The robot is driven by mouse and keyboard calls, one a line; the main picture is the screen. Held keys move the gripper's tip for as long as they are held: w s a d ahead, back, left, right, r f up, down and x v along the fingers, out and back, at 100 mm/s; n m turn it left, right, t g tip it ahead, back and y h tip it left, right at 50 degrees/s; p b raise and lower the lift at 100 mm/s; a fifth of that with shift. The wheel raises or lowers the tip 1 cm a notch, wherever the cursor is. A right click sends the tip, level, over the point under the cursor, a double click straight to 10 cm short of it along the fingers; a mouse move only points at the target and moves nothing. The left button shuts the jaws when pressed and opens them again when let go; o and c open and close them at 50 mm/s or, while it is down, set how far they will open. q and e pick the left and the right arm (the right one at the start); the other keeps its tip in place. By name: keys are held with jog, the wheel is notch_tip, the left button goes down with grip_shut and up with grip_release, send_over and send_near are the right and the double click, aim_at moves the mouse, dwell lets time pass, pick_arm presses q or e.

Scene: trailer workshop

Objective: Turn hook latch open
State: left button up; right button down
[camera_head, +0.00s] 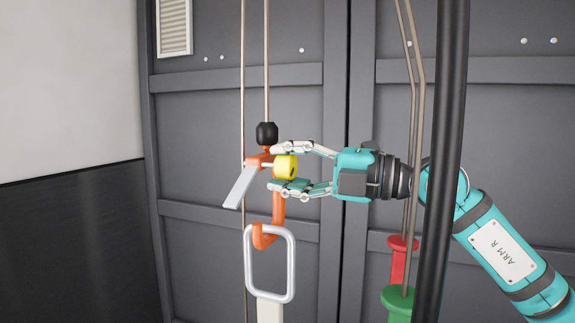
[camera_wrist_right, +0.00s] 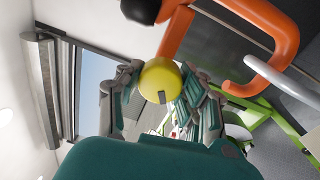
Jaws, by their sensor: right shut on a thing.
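The orange hook latch (camera_head: 278,206) hangs in the middle of the head view, with its curved hook through the top of a silver ring (camera_head: 291,262). A yellow knob (camera_head: 287,167) and a flat grey lever (camera_head: 240,186) are at its upper part. My right gripper (camera_head: 276,168) comes from the right and is shut on the yellow knob, one finger above and one below. In the right wrist view the yellow knob (camera_wrist_right: 160,84) sits between the fingers, with the orange hook (camera_wrist_right: 270,40) beyond. My left gripper is not in view.
A black ball (camera_head: 267,134) tops the latch below a thin cable. Grey metal doors (camera_head: 220,130) stand behind. A black pole (camera_head: 446,130) crosses in front of my right arm. Red (camera_head: 401,258) and green (camera_head: 398,302) fittings hang on cables at the lower right.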

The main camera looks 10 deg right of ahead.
jog(key=m+p, duration=0.1)
jog(key=m, duration=0.3)
jog(key=shift+m, duration=0.3)
jog(key=shift+m+p, duration=0.3)
jog(key=shift+m, duration=1.2)
jog(key=c, duration=0.8)
grip_release()
jog(key=shift+d, duration=0.15)
jog(key=v, duration=1.1)
jog(key=shift+s+d, duration=0.25)
jog(key=shift+s, duration=0.1)
